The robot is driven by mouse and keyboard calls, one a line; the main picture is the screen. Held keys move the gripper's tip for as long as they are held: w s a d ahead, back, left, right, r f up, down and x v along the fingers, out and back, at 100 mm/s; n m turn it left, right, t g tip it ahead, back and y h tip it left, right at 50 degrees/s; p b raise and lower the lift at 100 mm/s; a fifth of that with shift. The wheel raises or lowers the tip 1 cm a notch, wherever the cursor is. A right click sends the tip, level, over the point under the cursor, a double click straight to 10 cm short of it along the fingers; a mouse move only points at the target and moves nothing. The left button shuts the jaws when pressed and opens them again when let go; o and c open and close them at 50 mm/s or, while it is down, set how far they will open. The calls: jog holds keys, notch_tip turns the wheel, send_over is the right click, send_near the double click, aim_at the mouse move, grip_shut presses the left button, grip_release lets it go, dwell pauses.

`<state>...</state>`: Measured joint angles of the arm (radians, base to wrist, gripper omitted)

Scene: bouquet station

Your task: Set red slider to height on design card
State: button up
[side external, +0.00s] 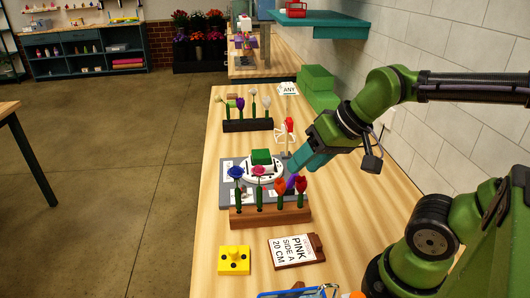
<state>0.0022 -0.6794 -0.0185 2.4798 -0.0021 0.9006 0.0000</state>
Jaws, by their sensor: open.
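The design card (291,250) lies on a brown clipboard-like board near the front of the bench and reads "PINK SIDE A 20 CM". A small red piece (289,124), which looks like the red slider, is on a thin upright post behind my gripper. Its height marks are too small to read. My gripper (297,167) has teal fingers and hangs beside the grey board, pointing down and left. It is open, and I see nothing held in it. The gripper stands nearer the camera than the red piece and appears apart from it.
A wooden rack (270,217) of flowers stands in front of a grey board (228,190) with a white round plate and green block (261,157). A yellow block (234,260) is at front left. A black flower rack (247,126) and green boxes (317,84) are farther back.

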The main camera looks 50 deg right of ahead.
jog(key=w+d+r+m+g+h, duration=0.1)
jog(key=w+d+r+m, duration=0.1)
jog(key=w+d, duration=0.55)
notch_tip(320, 180, up, 5)
jog(key=m+g+h, duration=0.2)
jog(key=m+h, duration=0.1)
jog(key=h, duration=0.1)
send_over(290, 121)
jog(key=s+a, duration=0.5)
jog(key=x, duration=1.6)
jog(key=shift+s+d+f, duration=0.15)
jog(key=shift+d+f, duration=0.05)
jog(key=shift+d, duration=0.15)
grip_shut()
